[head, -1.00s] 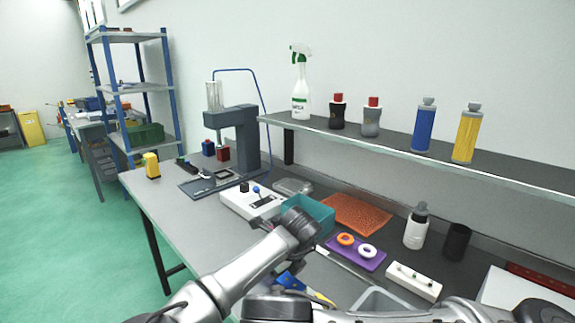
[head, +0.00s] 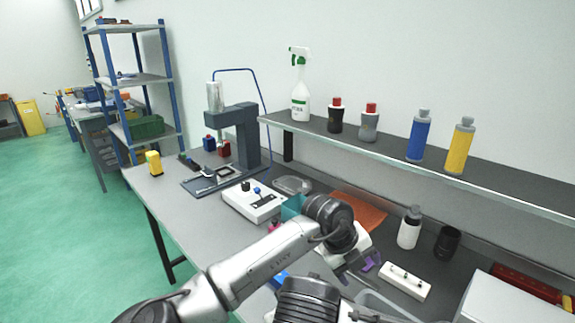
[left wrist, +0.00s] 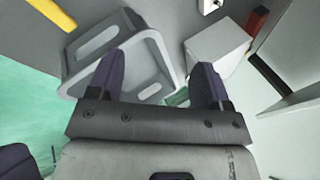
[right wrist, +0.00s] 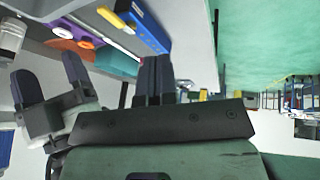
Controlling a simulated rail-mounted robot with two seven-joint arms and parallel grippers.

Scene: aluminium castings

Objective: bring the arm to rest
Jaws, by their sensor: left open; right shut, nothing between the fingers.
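The left gripper also shows at the left of the right wrist view (right wrist: 50,85).
A teal bin (head: 291,208), an orange mat (head: 362,212), a white bottle (head: 409,228), a black cup (head: 447,242) and a white block (head: 405,281) stand around the left gripper. A shelf (head: 390,151) with bottles overhangs behind. The bench's left front (head: 190,222) is clear.

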